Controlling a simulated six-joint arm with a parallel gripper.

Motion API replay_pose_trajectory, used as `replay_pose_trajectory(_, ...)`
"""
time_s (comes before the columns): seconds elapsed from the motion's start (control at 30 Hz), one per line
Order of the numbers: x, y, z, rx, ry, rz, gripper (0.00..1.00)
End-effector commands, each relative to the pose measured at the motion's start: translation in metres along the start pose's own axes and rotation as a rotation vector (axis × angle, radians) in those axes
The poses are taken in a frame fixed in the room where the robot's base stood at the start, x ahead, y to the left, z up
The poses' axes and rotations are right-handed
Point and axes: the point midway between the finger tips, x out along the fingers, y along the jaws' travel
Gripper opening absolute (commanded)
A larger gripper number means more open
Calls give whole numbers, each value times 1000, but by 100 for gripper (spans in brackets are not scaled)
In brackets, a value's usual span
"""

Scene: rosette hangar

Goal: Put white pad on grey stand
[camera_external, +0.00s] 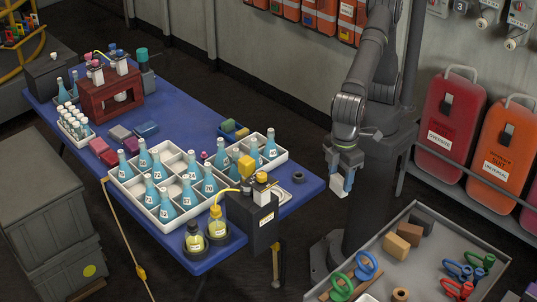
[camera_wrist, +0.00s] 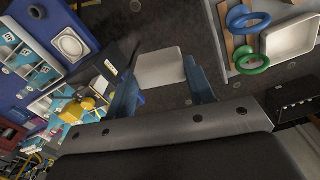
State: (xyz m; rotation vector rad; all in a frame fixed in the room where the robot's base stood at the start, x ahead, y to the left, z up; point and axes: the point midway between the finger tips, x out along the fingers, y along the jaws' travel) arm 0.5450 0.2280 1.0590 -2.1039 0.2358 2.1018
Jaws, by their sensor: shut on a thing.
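My gripper (camera_external: 341,170) is shut on a white pad (camera_external: 337,186) and holds it in the air, to the right of the blue table's near right corner. In the wrist view the white pad (camera_wrist: 160,68) sits between the two blue fingers of my gripper (camera_wrist: 162,88), with dark floor behind it. A small pale grey, rounded piece (camera_external: 283,197) lies on the table's right corner, partly behind a dark box. It also shows in the wrist view (camera_wrist: 69,44), left of the pad. It may be the grey stand; I cannot tell for sure.
A white divided crate (camera_external: 132,192) with several blue flasks fills the middle of the blue table (camera_external: 190,95). A dark box (camera_external: 251,222) with yellow parts stands at its near edge. A grey tray (camera_external: 465,234) with blocks and coloured rings is at lower right. Floor lies between.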

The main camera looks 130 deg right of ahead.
Motion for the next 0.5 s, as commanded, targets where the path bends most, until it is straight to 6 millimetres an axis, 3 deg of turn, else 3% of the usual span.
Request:
replay_pose_trajectory(0.03,0,-22,15,-42,0,0,28)
replay_pose_trajectory(0.2,1,-74,55,-139,-1,0,28)
replay_pose_trajectory(0.5,1,-119,99,-231,-1,0,28)
